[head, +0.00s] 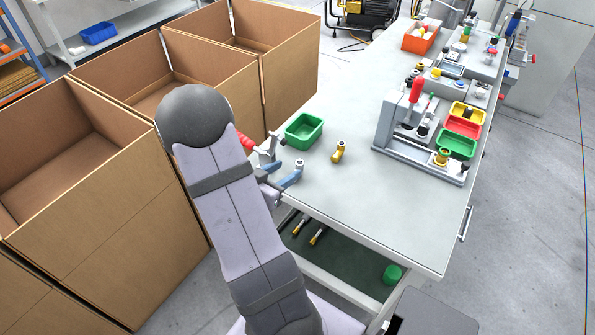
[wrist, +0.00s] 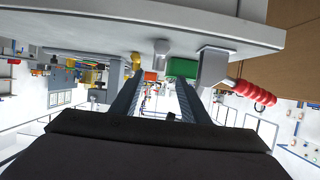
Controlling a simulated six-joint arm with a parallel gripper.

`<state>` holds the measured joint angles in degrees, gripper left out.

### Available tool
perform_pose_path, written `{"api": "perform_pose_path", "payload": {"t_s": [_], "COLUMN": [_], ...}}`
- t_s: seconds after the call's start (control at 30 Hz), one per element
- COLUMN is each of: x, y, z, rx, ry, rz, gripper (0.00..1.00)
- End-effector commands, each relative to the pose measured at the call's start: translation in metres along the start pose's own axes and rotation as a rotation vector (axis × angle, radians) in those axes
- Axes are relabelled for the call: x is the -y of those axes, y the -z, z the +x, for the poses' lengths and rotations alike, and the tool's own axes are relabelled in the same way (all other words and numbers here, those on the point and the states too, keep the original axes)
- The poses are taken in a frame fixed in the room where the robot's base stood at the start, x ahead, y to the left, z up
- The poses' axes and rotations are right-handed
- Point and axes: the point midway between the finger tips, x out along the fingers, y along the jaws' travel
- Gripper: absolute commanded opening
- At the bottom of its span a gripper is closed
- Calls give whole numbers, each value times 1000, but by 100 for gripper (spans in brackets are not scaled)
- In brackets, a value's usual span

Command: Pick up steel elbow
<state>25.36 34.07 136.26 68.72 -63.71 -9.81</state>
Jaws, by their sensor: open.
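The steel elbow (head: 299,164) is a small grey fitting standing on the near left part of the workbench, just beyond my gripper and partly hidden by a finger. In the wrist view the grey elbow (wrist: 161,47) shows ahead, between the lines of the two fingers. My gripper (head: 286,172) is at the bench's left edge, also in the wrist view (wrist: 159,80). Its fingers are apart with nothing between them. A brass-coloured elbow (head: 339,152) stands to the right of the steel one. The wrist view appears upside down.
A green bin (head: 304,131) stands behind the elbows. A clamp with a red handle (wrist: 255,92) is close beside my gripper. A grey press fixture (head: 392,125) and coloured trays stand farther right. Large cardboard boxes (head: 115,185) line the left. The bench front is clear.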

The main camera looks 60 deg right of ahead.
Motion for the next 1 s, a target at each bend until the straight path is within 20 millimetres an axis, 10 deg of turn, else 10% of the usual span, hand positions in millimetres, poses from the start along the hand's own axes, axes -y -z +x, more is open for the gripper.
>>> {"api": "perform_pose_path", "payload": {"t_s": [0.77, 1.0], "x": [-3, -3], "y": [-4, -4], "z": [51, 51], "rx": [1, 1], "ry": [1, 1], "rz": [1, 1], "gripper": [41, 0]}}
